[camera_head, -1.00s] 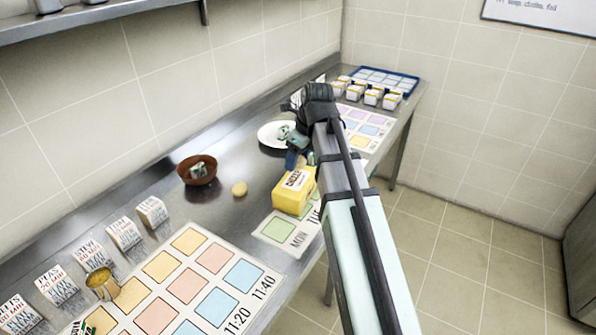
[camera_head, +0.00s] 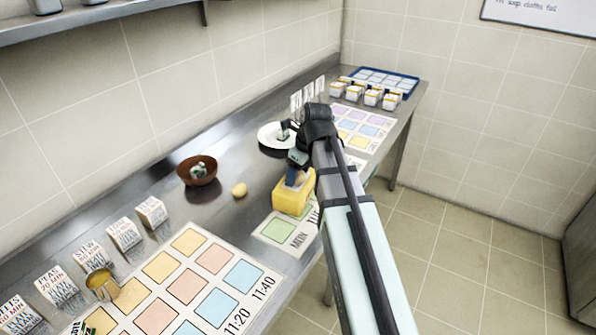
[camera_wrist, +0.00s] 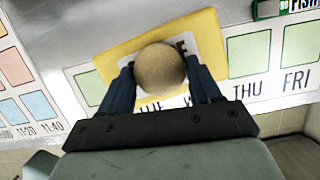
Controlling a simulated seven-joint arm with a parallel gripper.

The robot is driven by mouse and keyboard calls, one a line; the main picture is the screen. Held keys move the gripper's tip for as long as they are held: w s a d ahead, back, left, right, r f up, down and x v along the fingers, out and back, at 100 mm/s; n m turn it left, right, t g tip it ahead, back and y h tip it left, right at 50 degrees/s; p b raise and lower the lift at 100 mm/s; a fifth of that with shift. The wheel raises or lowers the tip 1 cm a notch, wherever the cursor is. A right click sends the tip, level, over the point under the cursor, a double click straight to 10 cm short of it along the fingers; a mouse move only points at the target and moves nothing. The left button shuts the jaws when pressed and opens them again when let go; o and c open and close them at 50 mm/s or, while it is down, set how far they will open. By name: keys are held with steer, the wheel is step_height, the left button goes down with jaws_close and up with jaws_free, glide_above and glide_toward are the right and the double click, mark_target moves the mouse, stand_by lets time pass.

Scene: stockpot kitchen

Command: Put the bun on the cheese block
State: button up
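The cheese block (camera_head: 290,200) is a yellow block at the counter's front edge; it also shows in the wrist view (camera_wrist: 111,62) below my gripper. The bun (camera_wrist: 160,68) is round and tan, between the two blue fingers of my gripper (camera_wrist: 163,80). The fingers appear to press its sides. The bun is over the middle of the block's labelled top; I cannot tell whether it touches it.
A similar tan round item (camera_head: 239,190) lies on the counter left of the block. A brown bowl (camera_head: 197,171) and a white plate (camera_head: 268,136) stand behind. Printed mats (camera_head: 260,282) lie to the left and right. Labelled cards (camera_head: 123,233) line the wall side.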

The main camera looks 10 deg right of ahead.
steer(key=o, duration=0.4)
steer(key=shift+r, duration=0.1)
steer(key=v, duration=1.2)
steer(key=shift+r, duration=0.1)
